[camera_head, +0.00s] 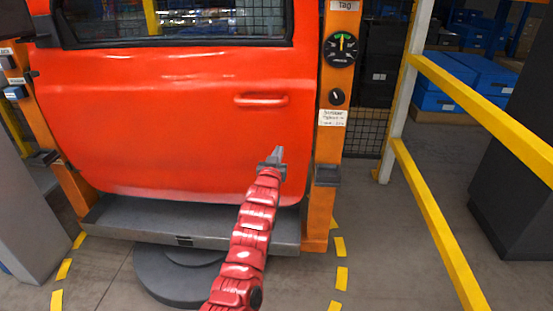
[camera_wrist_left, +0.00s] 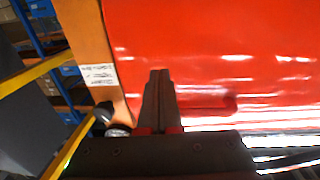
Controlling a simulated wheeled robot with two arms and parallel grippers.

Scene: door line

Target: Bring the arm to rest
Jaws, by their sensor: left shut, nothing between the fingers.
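My left arm, red and segmented, reaches up from the bottom of the head view. Its gripper (camera_head: 277,155) is in front of the lower right part of a red-orange car door (camera_head: 160,110), below the door handle (camera_head: 262,100). The fingers are shut with nothing between them. In the left wrist view the shut gripper (camera_wrist_left: 158,78) points at the red door surface (camera_wrist_left: 200,40). I cannot tell the exact gap between the fingertips and the door. My right gripper is not in view.
An orange post (camera_head: 330,150) with a gauge (camera_head: 341,48) and knob (camera_head: 337,97) stands right of the door. The door rests on a grey ledge (camera_head: 190,232). Yellow rails (camera_head: 432,215) and a dark cabinet (camera_head: 520,170) stand at the right. Floor between post and rails is clear.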

